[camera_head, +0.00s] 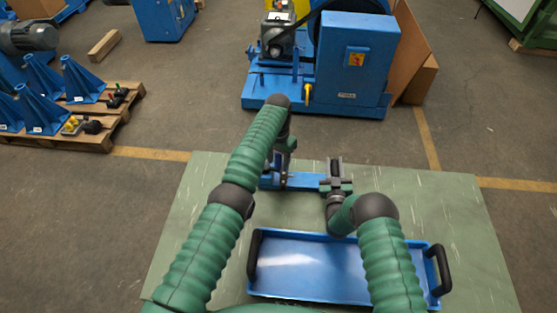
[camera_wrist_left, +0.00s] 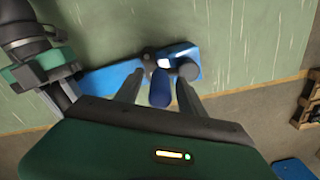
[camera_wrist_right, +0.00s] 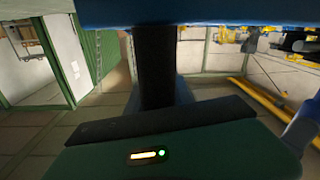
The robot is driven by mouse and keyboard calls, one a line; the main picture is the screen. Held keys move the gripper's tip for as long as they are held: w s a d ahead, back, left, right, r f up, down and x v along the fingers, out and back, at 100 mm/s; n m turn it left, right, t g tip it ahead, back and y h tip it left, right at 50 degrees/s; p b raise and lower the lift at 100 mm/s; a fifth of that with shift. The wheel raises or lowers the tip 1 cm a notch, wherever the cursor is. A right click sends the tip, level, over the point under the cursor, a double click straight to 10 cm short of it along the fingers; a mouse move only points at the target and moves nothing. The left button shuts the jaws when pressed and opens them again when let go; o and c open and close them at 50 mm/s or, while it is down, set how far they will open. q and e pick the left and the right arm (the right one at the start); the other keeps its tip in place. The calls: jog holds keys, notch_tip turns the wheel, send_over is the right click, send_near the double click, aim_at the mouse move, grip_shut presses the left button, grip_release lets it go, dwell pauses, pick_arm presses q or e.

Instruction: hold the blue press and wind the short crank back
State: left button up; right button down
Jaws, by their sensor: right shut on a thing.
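The blue press (camera_head: 302,181) lies on the green table top, between my two grippers. My right gripper (camera_head: 336,184) is shut on its right end. In the right wrist view a blue body (camera_wrist_right: 200,12) fills the top edge, above the dark fingers. My left gripper (camera_head: 280,166) is over the press's left end. In the left wrist view its fingers (camera_wrist_left: 158,92) are apart, with the short crank's blue handle (camera_wrist_left: 160,90) showing between them. I cannot tell whether they touch it. The press's blue bar (camera_wrist_left: 112,78) runs left from there towards my right gripper.
A blue tray (camera_head: 320,268) with black handles lies on the table (camera_head: 190,228) in front of the press, partly under my right arm. A blue machine (camera_head: 350,75) stands on the floor beyond. A pallet (camera_head: 95,140) with blue brackets is at left.

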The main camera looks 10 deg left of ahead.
pick_arm(q)
jog(key=shift+m, duration=0.3)
jog(key=s+a+m, duration=0.3)
jog(key=a+m, duration=0.4)
jog(key=m, duration=1.3)
notch_tip(320, 180, up, 12)
jog(key=s+a+f+n+t, duration=0.1)
jog(key=s+a+n, duration=0.1)
jog(key=s+n, duration=0.9)
jog(key=s+a+n+t, duration=0.1)
jog(key=s+a+n, duration=0.2)
jog(key=s+n, duration=0.9)
jog(key=shift+s+a+f+n, duration=0.2)
jog(key=shift+s+f+n, duration=0.15)
jog(key=shift+s, duration=0.85)
